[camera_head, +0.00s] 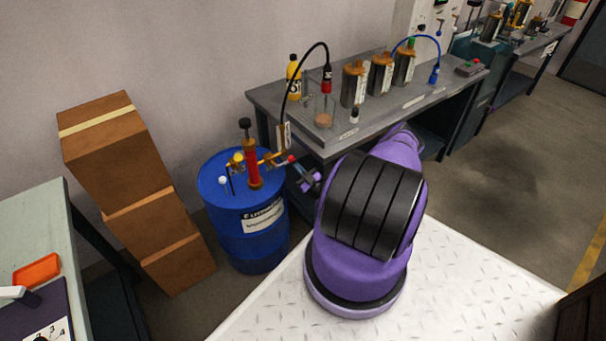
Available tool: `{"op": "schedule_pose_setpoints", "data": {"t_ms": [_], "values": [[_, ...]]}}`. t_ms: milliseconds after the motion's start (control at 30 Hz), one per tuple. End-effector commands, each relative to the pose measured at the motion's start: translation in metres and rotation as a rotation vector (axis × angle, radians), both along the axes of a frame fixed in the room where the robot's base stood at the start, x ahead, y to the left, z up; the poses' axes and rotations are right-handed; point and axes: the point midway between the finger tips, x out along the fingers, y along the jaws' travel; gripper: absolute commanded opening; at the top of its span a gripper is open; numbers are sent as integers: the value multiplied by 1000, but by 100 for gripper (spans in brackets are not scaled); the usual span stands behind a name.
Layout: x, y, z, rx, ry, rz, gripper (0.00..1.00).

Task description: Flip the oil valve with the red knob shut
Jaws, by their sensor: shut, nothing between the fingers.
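A blue drum (222,222) stands on the floor at left of centre, with a red hand pump (252,163) upright on its top. Brass valve fittings branch from the pump. The valve on the right side ends in a small red knob (291,159). A yellow knob (238,157) and a white knob (222,180) are on the left side. My gripper (299,171) is small in view, just below and right of the red knob. It is shut and empty. Whether it touches the valve lever cannot be told. My purple and black arm hides the area to its right.
A grey workbench (430,95) behind holds a yellow bottle (294,77), several metal canisters and black and blue tubes. Its front left edge and leg are close to my gripper. Stacked cardboard boxes (115,150) stand left of the drum. Open floor (510,160) lies at right.

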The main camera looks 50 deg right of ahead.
Motion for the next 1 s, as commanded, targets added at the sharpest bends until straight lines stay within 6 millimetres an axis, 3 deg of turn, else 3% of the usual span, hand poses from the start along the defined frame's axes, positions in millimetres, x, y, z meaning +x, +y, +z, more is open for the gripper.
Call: {"op": "schedule_pose_setpoints", "data": {"t_ms": [433, 733, 1000], "values": [[2, -1, 3, -19, 5, 1, 0], [2, -2, 30, -132, 32, 2, 0], [2, -2, 33, -132, 32, 1, 0]]}}
